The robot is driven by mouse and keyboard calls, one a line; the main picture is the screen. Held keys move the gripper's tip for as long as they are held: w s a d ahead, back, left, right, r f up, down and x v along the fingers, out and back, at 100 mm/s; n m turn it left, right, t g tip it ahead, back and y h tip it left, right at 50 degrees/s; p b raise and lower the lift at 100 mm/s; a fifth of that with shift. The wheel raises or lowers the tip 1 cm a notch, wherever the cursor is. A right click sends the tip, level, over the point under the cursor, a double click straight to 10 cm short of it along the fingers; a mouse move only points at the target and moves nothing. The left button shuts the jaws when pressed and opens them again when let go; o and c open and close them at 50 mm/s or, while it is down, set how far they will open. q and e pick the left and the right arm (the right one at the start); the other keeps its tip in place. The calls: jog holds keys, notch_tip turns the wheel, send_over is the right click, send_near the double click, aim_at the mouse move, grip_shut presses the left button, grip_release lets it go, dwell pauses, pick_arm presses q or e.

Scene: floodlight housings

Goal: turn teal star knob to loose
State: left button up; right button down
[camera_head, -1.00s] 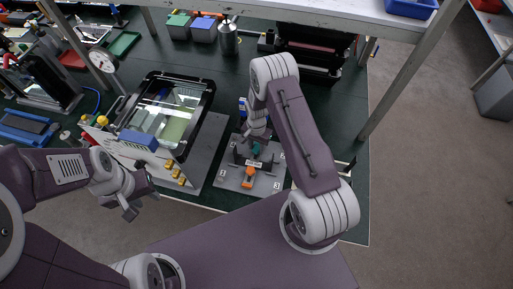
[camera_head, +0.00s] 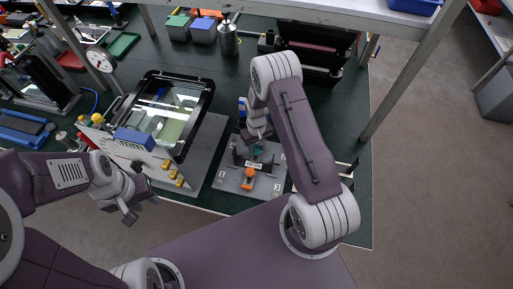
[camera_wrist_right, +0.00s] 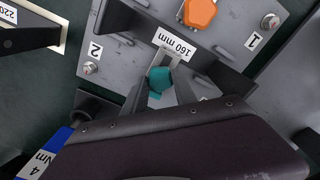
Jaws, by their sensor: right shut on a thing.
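The teal star knob (camera_wrist_right: 160,81) sits on a grey fixture plate (camera_wrist_right: 110,62), between my right gripper's fingers (camera_wrist_right: 161,92) in the right wrist view. My right gripper is shut on it, with a finger on each side. In the head view the teal knob (camera_head: 257,149) is small and partly covered by my right gripper (camera_head: 258,146). My left gripper (camera_head: 130,213) hangs away from the plate at the lower left; its jaw opening is too small to judge.
An orange knob (camera_wrist_right: 200,13) sits on the same plate near a "160 mm" label (camera_wrist_right: 173,48). A blue "4 Nm" tool (camera_wrist_right: 47,152) is close by. A glass-topped housing (camera_head: 190,100) stands left of the plate. Several yellow parts line its front.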

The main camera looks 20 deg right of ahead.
aim_at(257, 149)
jog(key=shift+n, duration=1.1)
jog(key=c, duration=1)
grip_release()
notch_tip(257, 149, up, 9)
jog(key=b, duration=0.1)
